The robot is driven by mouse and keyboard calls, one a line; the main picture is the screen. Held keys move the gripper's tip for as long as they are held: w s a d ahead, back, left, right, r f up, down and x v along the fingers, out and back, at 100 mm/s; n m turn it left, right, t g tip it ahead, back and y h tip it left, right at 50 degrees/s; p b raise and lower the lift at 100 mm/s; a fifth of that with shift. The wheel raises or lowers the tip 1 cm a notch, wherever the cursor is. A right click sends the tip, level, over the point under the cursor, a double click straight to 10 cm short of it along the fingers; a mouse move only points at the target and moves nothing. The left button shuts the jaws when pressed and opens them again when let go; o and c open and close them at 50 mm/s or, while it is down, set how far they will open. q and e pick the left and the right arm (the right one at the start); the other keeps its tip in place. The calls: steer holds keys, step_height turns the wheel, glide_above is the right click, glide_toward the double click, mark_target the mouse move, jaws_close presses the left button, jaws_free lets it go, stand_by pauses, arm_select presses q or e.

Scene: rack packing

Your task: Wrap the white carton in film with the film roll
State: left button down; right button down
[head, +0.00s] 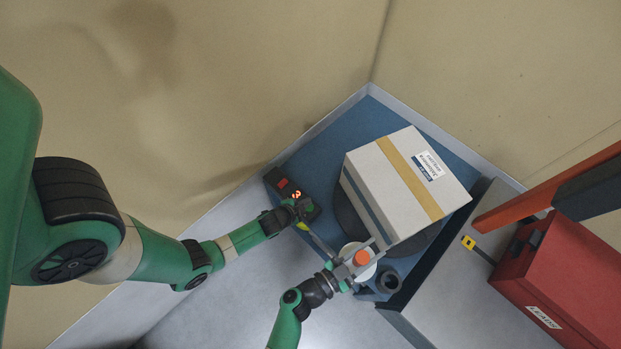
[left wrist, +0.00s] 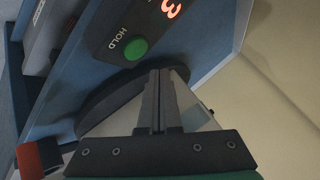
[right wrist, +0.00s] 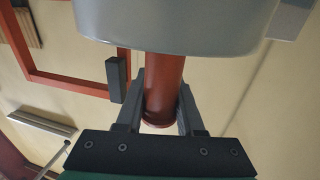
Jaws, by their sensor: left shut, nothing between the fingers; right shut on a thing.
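The white carton (head: 366,168), with a tan tape band and a label on top, stands on a dark round turntable (head: 346,217). My right gripper (head: 352,270) is shut on the red-orange handle of the film roll (head: 345,249), just in front of the carton. The right wrist view shows the handle (right wrist: 163,85) between the fingers and the pale roll (right wrist: 170,25) beyond it. My left gripper (head: 297,207) is shut and empty at the dark control box (head: 278,183). In the left wrist view its fingertips are close to the green HOLD button (left wrist: 135,49); I cannot tell whether they touch.
The control box display shows a lit 3. A dark ring-shaped holder (head: 390,281) sits right of the roll. A red case (head: 560,280) and an orange-red post (head: 545,188) stand at the right. Tan walls close off the back. Grey surface at the lower left is clear.

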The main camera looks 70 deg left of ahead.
mark_target(314, 202)
arm_select(q)
steer(key=shift+f, duration=1.3)
steer(key=shift+f, duration=0.1)
stand_by(1.0)
steer(key=shift+f, duration=0.3)
steer(key=shift+r, duration=0.15)
stand_by(1.2)
steer(key=shift+r, duration=0.3)
steer(key=shift+a+r, duration=0.1)
steer(key=shift+r, duration=2.4)
